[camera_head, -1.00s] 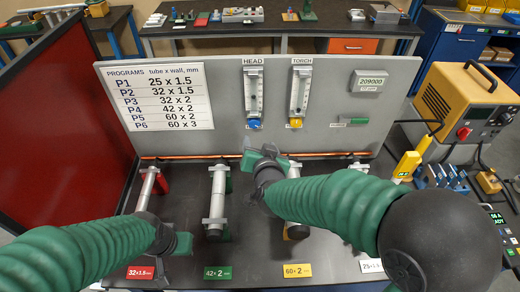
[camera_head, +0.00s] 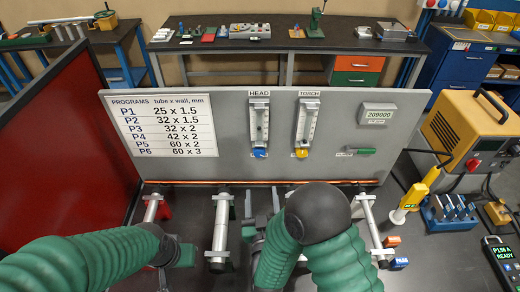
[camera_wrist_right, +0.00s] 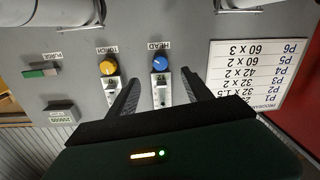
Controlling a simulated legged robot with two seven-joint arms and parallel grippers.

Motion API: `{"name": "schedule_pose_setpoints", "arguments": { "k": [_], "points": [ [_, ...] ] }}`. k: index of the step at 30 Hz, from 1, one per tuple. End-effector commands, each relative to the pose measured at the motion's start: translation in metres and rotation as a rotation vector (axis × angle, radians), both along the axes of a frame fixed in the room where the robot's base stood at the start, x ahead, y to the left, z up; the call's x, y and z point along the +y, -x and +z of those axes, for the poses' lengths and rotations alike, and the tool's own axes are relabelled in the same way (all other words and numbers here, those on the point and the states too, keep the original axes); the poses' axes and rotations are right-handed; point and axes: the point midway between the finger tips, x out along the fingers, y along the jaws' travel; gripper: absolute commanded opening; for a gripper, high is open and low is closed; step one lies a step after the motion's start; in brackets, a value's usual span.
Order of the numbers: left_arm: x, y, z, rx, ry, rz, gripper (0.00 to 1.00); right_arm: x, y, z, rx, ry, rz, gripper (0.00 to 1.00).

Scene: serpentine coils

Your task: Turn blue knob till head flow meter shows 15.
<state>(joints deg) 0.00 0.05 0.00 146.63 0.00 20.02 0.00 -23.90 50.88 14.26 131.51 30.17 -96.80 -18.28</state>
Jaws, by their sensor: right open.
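The blue knob (camera_head: 260,153) sits below the HEAD flow meter (camera_head: 259,121) on the grey panel. The meter's reading is too small to tell. In the right wrist view, which is upside down, the blue knob (camera_wrist_right: 160,63) appears between and beyond my right gripper's fingers (camera_wrist_right: 161,76). The fingers are open and look apart from the knob. In the head view my right gripper (camera_head: 262,207) is low in front of the panel, pointing toward it, partly hidden by my arm. My left gripper (camera_head: 172,262) is at the lower left, its jaws unclear.
The yellow knob (camera_head: 301,153) under the TORCH meter (camera_head: 306,122) is close on the right. Several tubes on supports, such as the grey one (camera_head: 221,225), lie on the table below. A red screen (camera_head: 60,150) stands left.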

Motion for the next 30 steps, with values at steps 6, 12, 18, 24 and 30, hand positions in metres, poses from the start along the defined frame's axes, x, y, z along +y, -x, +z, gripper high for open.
{"name": "schedule_pose_setpoints", "arguments": {
  "k": [6, 12, 18, 24, 30],
  "points": [
    [0.000, 0.000, 0.014, 0.001, 0.000, 0.000, 0.00, 0.001, -0.038, 0.004, -0.006, -0.003, -0.004, 0.58],
    [0.000, 0.000, 0.028, 0.001, 0.000, 0.000, 0.00, 0.002, -0.094, 0.003, -0.004, -0.003, -0.004, 0.58],
    [0.000, 0.000, 0.040, 0.000, 0.000, 0.000, 0.00, 0.004, -0.141, 0.002, -0.004, -0.003, -0.004, 0.58],
    [0.000, 0.000, 0.044, 0.000, 0.000, 0.000, 0.00, 0.006, -0.165, 0.000, -0.003, -0.002, -0.002, 0.58],
    [0.000, 0.000, 0.043, 0.001, 0.000, 0.000, 0.00, 0.006, -0.168, -0.001, -0.002, -0.002, -0.002, 0.58]
  ]
}}
